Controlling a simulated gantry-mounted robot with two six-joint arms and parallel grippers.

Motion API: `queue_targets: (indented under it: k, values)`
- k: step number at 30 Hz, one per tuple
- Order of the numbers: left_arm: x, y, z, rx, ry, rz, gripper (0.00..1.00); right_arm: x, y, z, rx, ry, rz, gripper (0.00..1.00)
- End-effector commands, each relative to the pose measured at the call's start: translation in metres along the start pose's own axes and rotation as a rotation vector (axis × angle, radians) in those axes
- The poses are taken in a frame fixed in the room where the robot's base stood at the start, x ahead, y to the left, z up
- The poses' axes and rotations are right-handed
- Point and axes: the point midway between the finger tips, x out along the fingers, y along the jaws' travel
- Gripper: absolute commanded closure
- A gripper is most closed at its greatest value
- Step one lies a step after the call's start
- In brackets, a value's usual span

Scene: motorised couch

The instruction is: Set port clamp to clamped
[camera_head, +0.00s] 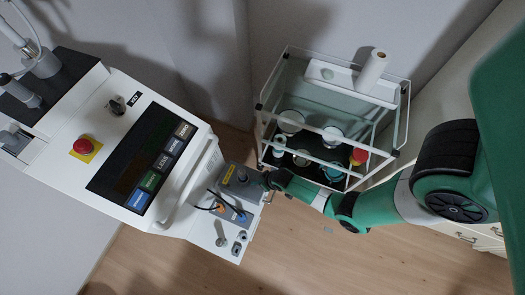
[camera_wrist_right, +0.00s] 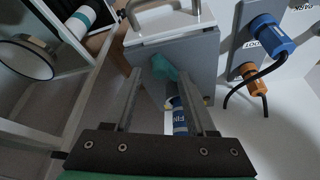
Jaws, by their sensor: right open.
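The right wrist view shows the blue connector (camera_wrist_right: 265,35) and orange connector (camera_wrist_right: 256,83) at the upper right. My right gripper (camera_head: 262,178) is at the panel's upper end, its fingertips hard to make out there. In the wrist view my right gripper (camera_wrist_right: 160,76) is open. A teal piece (camera_wrist_right: 164,68) on a grey box and a blue-labelled cylinder (camera_wrist_right: 179,115) show between its fingers. I cannot tell which part is the port clamp, or its setting.
A white wire cart (camera_head: 288,54) with bottles, jars and a paper roll (camera_head: 371,71) stands right of the console, close to my right arm. The console carries a red button (camera_head: 84,146), a dark screen (camera_head: 138,163) and a white handle (camera_head: 190,190). The wooden floor (camera_head: 310,260) below is clear.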

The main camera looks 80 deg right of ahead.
Motion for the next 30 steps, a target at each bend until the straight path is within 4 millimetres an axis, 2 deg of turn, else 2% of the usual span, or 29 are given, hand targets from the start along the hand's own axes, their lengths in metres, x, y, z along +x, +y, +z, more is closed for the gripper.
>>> queue_targets:
  k: [1, 3, 11, 18, 21, 30]
  values:
    - [-0.0042, 0.0000, 0.0038, 0.000, 0.000, 0.000, 0.50, 0.0079, 0.0001, 0.0008, 0.000, -0.001, 0.000, 0.44]
    - [-0.0051, 0.0000, 0.0046, 0.000, 0.000, 0.000, 0.50, 0.0112, 0.0001, 0.0003, 0.000, -0.001, 0.000, 0.44]
    - [-0.0045, 0.0000, 0.0039, 0.000, 0.001, 0.000, 0.50, 0.0113, 0.0000, -0.0004, 0.000, 0.000, 0.000, 0.44]
    - [-0.0045, 0.0000, 0.0040, 0.000, 0.000, 0.000, 0.50, 0.0113, -0.0001, -0.0003, 0.000, 0.000, 0.000, 0.85]
    - [-0.0045, 0.0000, 0.0040, 0.000, 0.000, 0.000, 0.50, 0.0112, -0.0001, -0.0003, 0.000, 0.000, 0.000, 1.00]
    - [-0.0036, 0.0000, 0.0032, 0.000, 0.000, 0.000, 0.50, 0.0111, 0.0011, -0.0012, -0.020, -0.001, -0.009, 1.00]
